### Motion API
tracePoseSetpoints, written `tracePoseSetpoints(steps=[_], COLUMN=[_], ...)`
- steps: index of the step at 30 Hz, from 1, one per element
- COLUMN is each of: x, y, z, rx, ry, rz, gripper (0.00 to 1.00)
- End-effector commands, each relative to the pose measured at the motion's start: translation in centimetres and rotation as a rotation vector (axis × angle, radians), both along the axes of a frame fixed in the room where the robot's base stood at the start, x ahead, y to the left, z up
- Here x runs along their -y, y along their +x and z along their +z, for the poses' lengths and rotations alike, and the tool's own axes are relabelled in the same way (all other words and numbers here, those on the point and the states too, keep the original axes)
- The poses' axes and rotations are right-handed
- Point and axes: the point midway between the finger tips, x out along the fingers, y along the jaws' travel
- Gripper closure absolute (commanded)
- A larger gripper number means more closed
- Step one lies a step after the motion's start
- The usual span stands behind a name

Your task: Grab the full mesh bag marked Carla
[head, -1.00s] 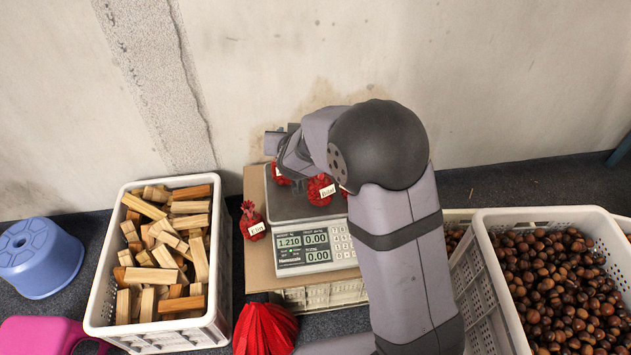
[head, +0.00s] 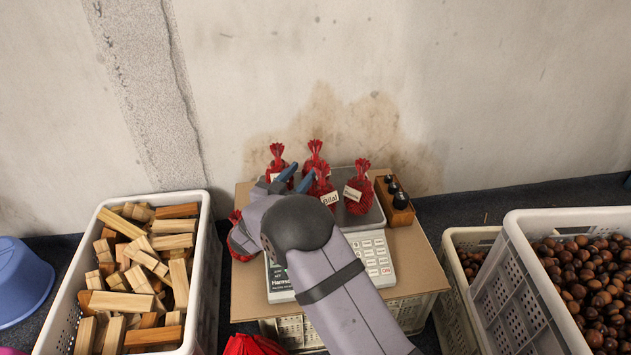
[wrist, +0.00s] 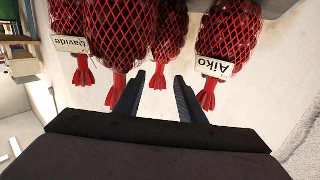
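Several full red mesh bags stand on and around the scale (head: 372,215). A front bag marked Bilal (head: 325,187) is beside my gripper (head: 297,176). Another bag (head: 316,158) stands behind it, its label hidden. A bag with a small unclear label (head: 359,190) is at right, and one more (head: 276,160) is behind my fingers at left. In the wrist view, upside down, bags marked Davide (wrist: 66,18) and Aiko (wrist: 228,40) flank two bags (wrist: 118,40) without visible labels. No Carla label is readable.
A weight block (head: 395,202) stands right of the scale. A crate of wood blocks (head: 203,290) is at left. Chestnut crates (head: 511,270) are at right. Another red bag (head: 236,217) is mostly hidden by my arm, and red mesh (head: 252,346) lies in front.

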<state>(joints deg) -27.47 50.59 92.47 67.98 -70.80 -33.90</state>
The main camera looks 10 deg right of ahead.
Motion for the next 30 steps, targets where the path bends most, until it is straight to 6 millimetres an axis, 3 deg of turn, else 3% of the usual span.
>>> tracePoseSetpoints(steps=[17,30], x=[1.4,3.9], y=[2.0,5.8], z=[-0.2,-0.3], rx=[0.001,0.001], ry=[-0.001,0.001], rz=[-0.001,-0.001], gripper=[0.64,0.64])
